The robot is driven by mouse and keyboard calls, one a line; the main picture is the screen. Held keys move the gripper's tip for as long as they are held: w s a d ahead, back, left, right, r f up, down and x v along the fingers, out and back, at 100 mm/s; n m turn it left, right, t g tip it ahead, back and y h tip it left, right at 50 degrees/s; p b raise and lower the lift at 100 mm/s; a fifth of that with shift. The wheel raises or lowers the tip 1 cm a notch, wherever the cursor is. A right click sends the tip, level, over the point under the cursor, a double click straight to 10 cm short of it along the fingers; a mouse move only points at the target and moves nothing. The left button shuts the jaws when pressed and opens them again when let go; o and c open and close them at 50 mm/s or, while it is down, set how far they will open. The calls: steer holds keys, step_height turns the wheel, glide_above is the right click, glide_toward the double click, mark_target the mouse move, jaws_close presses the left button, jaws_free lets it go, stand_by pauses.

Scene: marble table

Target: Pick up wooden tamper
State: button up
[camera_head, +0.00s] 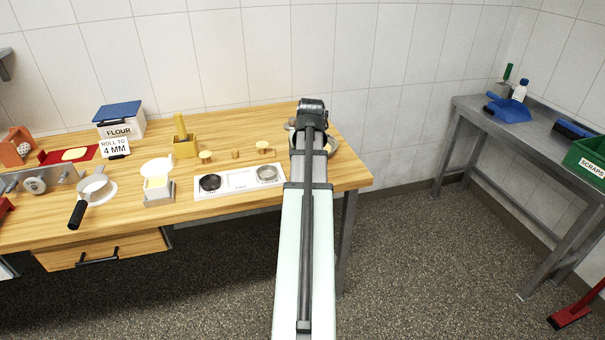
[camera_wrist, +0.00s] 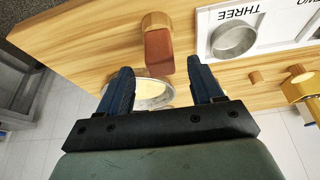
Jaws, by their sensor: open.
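My gripper (camera_wrist: 165,92) is open and empty, its two blue-grey fingers spread above the right end of the table. In the wrist view, a piece with a pale wooden end (camera_wrist: 156,21) and a reddish-brown body (camera_wrist: 160,52) lies or stands just beyond the fingers, apart from them; it may be the tamper, and my arm hides that spot in the head view. Two mushroom-shaped wooden pieces, left (camera_head: 205,155) and right (camera_head: 264,148), and a small wooden cylinder (camera_head: 235,154) stand behind the white tray. I cannot tell for certain which piece is the tamper.
A round dish (camera_wrist: 150,92) lies below and between my fingers. The white tray (camera_head: 240,181) with round tins is left of my arm.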

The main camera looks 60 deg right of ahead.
steer(key=shift+a+x, duration=0.2)
steer(key=shift+x, duration=2.25)
steer(key=shift+s+f, duration=0.1)
steer(key=shift+s, duration=0.05)
steer(key=shift+c, duration=0.4)
steer(key=c, duration=1)
